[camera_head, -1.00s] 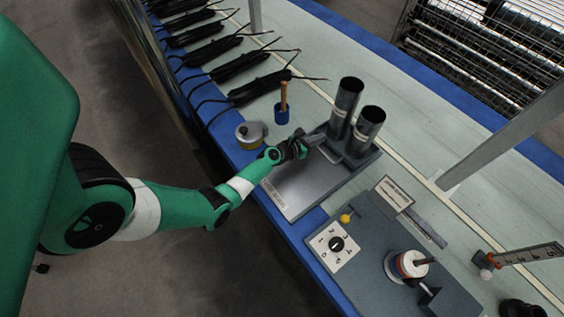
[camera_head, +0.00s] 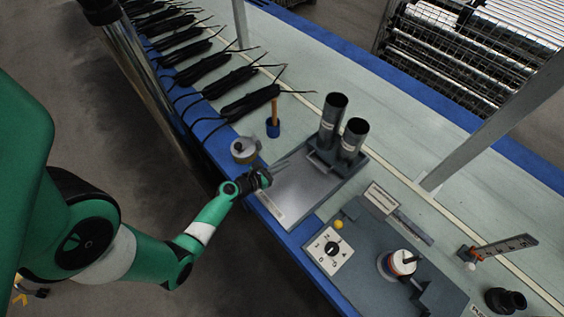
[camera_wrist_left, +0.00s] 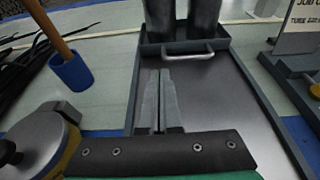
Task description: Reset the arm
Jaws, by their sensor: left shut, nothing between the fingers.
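My left arm, green and white, comes in from the left in the head view. Its gripper (camera_head: 280,164) is over the near-left part of a grey metal tray (camera_head: 290,203). In the left wrist view the two grey fingers (camera_wrist_left: 161,100) are side by side, shut and empty, pointing at the tray's handle (camera_wrist_left: 188,49). Two dark upright tubes, one taller (camera_head: 332,118) and one shorter (camera_head: 353,138), stand at the tray's far end, clear of the fingers. My right gripper is not in view.
A yellow-grey round tape-like item (camera_head: 244,150) and a blue cup with a wooden-handled tool (camera_head: 273,128) stand left of the tray. A grey device with a dial panel (camera_head: 328,251) is at the lower right. Several black cable bundles (camera_head: 250,102) lie at upper left.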

